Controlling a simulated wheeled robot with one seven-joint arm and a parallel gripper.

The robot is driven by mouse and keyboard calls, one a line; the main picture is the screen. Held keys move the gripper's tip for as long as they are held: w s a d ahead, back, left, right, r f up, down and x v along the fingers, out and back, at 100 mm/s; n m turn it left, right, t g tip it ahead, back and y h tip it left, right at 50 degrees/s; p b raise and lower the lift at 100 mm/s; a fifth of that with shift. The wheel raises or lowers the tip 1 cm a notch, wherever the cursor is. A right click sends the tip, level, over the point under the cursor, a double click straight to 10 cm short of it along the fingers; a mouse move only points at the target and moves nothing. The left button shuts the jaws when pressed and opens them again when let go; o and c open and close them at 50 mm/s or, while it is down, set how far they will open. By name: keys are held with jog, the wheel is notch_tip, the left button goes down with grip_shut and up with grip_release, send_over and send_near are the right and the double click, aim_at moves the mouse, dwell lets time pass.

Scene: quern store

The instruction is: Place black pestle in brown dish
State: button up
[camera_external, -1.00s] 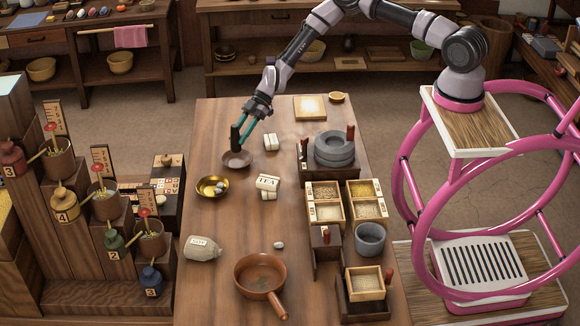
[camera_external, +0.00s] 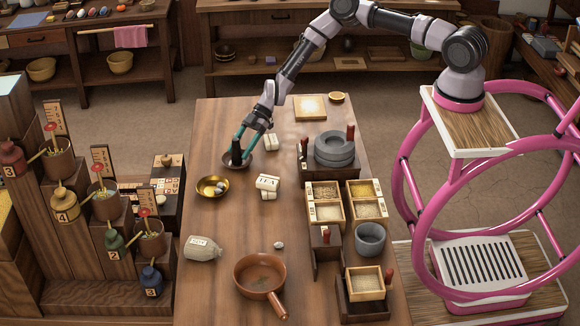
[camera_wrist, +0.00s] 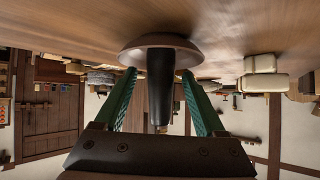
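My gripper (camera_external: 242,158) is around the pestle at the dish. In the wrist view its teal fingers (camera_wrist: 158,76) are spread on both sides of the pestle, with a visible gap on each side. The gripper looks open and not touching the pestle.
A brass bowl (camera_external: 213,187) sits just in front of the dish. Pale blocks (camera_external: 271,142) and a TEA block (camera_external: 267,182) lie to the right. A stone quern (camera_external: 334,150) and compartment trays (camera_external: 327,190) line the right side.

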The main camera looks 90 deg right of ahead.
jog(key=v, duration=1.2)
jog(key=s+a+r+m+g+h, duration=0.15)
jog(key=s+a+r, duration=0.3)
jog(key=r, duration=0.55)
jog(key=s+a+r+m+g+h, duration=0.15)
jog(key=s+a+r, duration=0.3)
jog(key=r, duration=0.65)
jog(key=s+a+r+m+h, duration=0.15)
jog(key=s+a+r, duration=0.3)
jog(key=r, duration=0.55)
jog(key=s+a+r+m+t+h, duration=0.1)
jog(key=s+r+m, duration=0.3)
jog(key=s, duration=0.9)
jog(key=s+a+r+m+t, duration=0.1)
jog(key=s+r+m, duration=0.3)
jog(key=s+r, duration=0.7)
jog(key=s, duration=0.3)
jog(key=shift+a+t+h, duration=0.3)
jog(key=shift+t+h, duration=0.05)
jog(key=shift+t, duration=0.05)
jog(key=shift+s+r+m, duration=0.1)
jog(key=shift+m, duration=0.15)
